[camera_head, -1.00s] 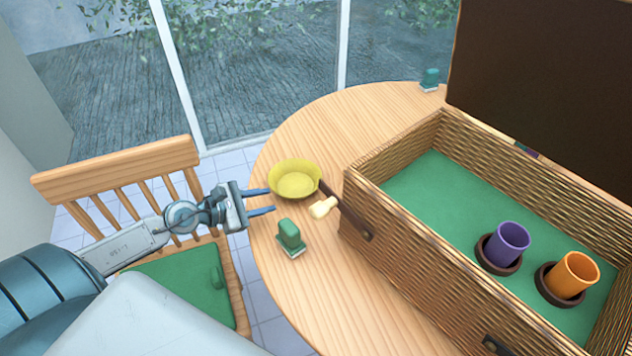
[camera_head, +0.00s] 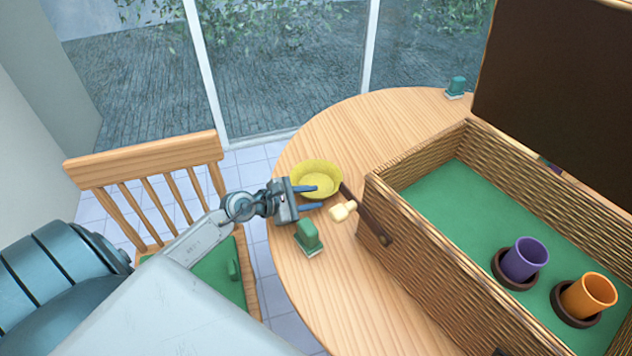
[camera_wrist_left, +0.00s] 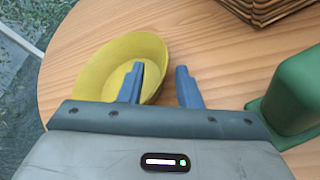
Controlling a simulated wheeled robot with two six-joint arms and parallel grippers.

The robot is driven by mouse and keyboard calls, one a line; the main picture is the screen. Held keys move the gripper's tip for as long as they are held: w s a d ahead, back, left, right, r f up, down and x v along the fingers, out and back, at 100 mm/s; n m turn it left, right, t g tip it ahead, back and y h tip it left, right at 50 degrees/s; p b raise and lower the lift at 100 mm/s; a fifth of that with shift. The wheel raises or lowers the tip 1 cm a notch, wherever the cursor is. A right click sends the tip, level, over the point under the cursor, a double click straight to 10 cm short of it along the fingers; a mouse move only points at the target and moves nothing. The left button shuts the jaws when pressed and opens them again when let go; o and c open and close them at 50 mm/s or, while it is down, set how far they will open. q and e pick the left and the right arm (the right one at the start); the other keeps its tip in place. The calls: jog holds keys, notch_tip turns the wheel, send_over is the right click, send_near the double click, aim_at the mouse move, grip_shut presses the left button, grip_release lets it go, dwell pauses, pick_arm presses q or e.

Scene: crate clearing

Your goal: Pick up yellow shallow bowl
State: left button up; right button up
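The yellow shallow bowl (camera_head: 322,168) stands upright on the round wooden table, left of the wicker crate. My left gripper (camera_head: 319,198) is open, with its blue fingers pointing right at the bowl's near side. In the left wrist view, the left finger of the gripper (camera_wrist_left: 161,85) overlaps the bowl (camera_wrist_left: 92,77) in the picture. The other finger is to the right of the bowl, over bare table. My right gripper is not in view.
The wicker crate (camera_head: 418,230) has its lid up and holds a purple cup (camera_head: 525,260) and an orange cup (camera_head: 588,295). A green block-shaped item (camera_head: 308,236) stands close to the gripper. A small cream object (camera_head: 343,211) lies between bowl and crate. A chair (camera_head: 150,157) stands at left.

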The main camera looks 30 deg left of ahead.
pick_arm(q)
jog(key=shift+x, duration=1.6)
jog(key=shift+s+d, duration=0.1)
grip_shut()
